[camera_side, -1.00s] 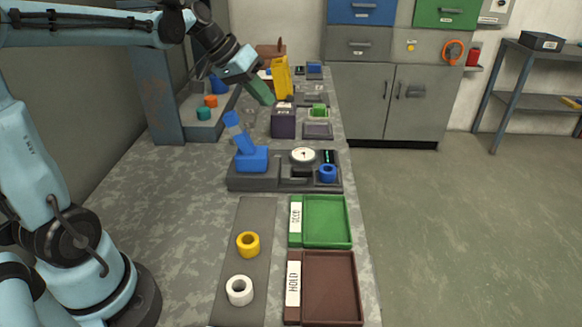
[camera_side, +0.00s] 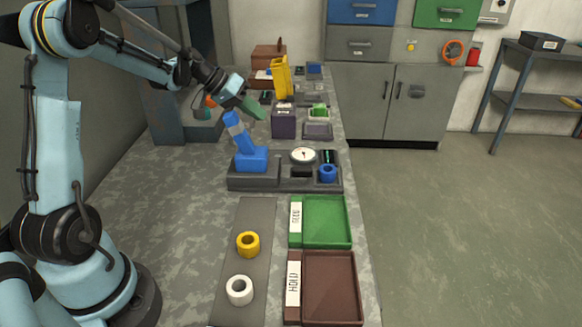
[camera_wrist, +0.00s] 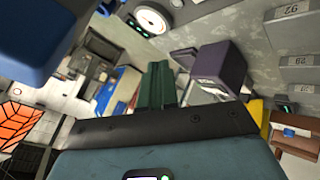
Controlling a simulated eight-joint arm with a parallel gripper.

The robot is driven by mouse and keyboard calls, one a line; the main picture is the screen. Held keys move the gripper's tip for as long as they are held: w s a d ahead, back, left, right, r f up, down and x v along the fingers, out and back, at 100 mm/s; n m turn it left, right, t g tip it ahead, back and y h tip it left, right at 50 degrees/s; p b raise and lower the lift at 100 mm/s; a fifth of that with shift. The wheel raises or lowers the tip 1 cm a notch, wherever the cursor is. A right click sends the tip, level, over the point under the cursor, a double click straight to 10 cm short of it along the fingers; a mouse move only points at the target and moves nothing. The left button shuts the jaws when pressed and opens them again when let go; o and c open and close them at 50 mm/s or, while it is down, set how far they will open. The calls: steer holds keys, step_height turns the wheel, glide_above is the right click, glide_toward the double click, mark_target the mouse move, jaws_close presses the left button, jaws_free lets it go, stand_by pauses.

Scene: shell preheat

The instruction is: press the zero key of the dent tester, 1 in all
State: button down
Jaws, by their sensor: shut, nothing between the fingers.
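The likely dent tester is the dark grey base (camera_side: 255,184) with a round white dial (camera_side: 303,155), a blue lever-like arm (camera_side: 238,135) and a small display with green marks (camera_side: 328,156). I cannot make out which part is its zero key. The dial also shows at the top of the wrist view (camera_wrist: 152,20). My gripper (camera_side: 255,108), with green fingers, is shut and empty. It hangs above and behind the blue arm, to the left of the dark purple box (camera_side: 284,122). The fingers show in the wrist view (camera_wrist: 157,85), apart from the tester.
A blue ring (camera_side: 327,173) sits at the tester's right end. In front are a green tray (camera_side: 349,238), a brown tray (camera_side: 358,310), and a yellow ring (camera_side: 247,244) and white ring (camera_side: 239,291) on a grey strip. A yellow upright piece (camera_side: 281,76) stands behind the purple box.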

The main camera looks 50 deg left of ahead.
steer(key=shift+f, duration=4.35)
steer(key=shift+f, duration=0.1)
steer(key=shift+f, duration=0.35)
steer(key=shift+f, duration=0.4)
steer(key=shift+r, duration=0.85)
